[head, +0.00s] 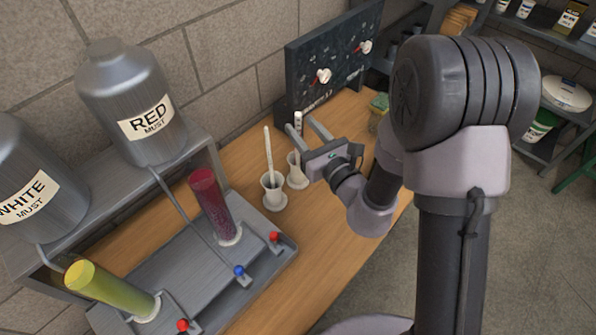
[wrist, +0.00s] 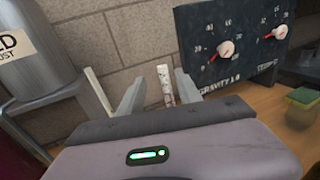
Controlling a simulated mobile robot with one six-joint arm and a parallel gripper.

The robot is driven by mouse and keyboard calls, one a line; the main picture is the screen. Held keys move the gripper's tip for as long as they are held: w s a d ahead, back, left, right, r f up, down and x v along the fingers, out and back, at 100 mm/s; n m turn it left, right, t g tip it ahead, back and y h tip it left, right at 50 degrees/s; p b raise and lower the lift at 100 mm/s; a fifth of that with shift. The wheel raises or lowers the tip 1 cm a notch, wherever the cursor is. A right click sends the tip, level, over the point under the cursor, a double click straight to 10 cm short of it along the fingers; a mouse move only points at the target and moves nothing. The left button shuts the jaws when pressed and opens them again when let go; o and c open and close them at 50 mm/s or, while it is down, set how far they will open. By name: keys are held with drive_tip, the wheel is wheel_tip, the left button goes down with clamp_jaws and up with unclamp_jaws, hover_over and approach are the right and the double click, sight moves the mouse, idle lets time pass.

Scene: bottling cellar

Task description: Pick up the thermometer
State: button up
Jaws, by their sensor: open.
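Two pale upright sticks stand in small white holders on the wooden bench. One slim white stick (head: 268,152) is in the nearer holder (head: 273,192). The other, a pale stick with dark marks (wrist: 165,88), is in the farther holder (head: 297,175); its top (head: 298,120) shows by my fingers. I cannot tell for certain which is the thermometer. My gripper (head: 303,125) is open, its fingers pointing toward the wall. In the wrist view, the marked stick shows between my fingertips, and the slim stick (wrist: 97,88) is outside the left finger. Contact is not visible.
A dark dial panel (head: 330,65) stands behind. A steel rack with RED (head: 125,100) and WHITE (head: 35,195) must tanks is at left. Red (head: 210,205) and yellow (head: 110,288) cylinders stand before it. A green-topped sponge (head: 379,103) is at right.

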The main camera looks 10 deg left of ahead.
drive_tip(key=b+x, duration=0.1)
drive_tip(key=x, duration=0.5)
drive_tip(key=shift+w+f, duration=0.4)
drive_tip(key=shift+w, duration=0.1)
clamp_jaws()
